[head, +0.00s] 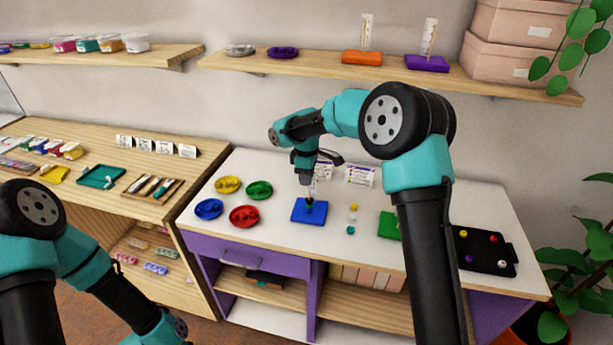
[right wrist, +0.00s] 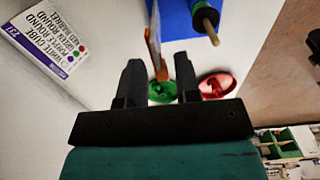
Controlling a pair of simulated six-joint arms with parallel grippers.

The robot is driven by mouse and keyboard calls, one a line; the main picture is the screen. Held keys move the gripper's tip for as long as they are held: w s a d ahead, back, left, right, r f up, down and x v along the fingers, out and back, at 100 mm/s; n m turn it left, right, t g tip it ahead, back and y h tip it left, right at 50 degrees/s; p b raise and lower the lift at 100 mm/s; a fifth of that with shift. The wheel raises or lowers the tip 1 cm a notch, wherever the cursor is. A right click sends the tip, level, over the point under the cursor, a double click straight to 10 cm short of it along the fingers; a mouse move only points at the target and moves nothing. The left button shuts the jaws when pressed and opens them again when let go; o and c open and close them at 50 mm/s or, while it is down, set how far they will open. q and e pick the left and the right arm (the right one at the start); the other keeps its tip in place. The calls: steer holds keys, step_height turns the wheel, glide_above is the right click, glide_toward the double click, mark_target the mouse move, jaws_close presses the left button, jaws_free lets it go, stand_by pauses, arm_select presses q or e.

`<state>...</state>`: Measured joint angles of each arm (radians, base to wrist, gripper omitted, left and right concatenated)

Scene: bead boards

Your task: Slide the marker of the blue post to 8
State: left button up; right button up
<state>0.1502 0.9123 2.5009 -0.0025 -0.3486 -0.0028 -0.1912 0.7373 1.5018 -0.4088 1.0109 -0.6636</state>
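The blue post's square base (head: 301,215) stands on the white table in the head view. It carries a short peg with a green bead (head: 310,204) and an upright, pale scale plate (head: 313,188). In the right wrist view the blue base (right wrist: 180,18), wooden peg and green bead (right wrist: 205,16) show at the top. The plate shows nearly edge-on, with an orange piece, apparently the marker (right wrist: 162,74), at its near end. My right gripper (right wrist: 158,68) is open, its fingers on either side of this piece with visible gaps. Its fingertips are hard to make out in the head view.
Yellow, green, blue and red dishes (head: 244,216) lie left of the base. Loose beads (head: 352,220) and a green base (head: 389,226) are to its right, with a black tray (head: 485,263) beyond. Printed cards (head: 360,176) stand behind.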

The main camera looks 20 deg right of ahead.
jaws_close()
steer(key=shift+f, duration=0.45)
stand_by(0.3)
steer(key=shift+o, duration=1.3)
jaws_free()
steer(key=shift+r, duration=0.1)
step_height(320, 180, up, 17)
steer(key=shift+r, duration=0.15)
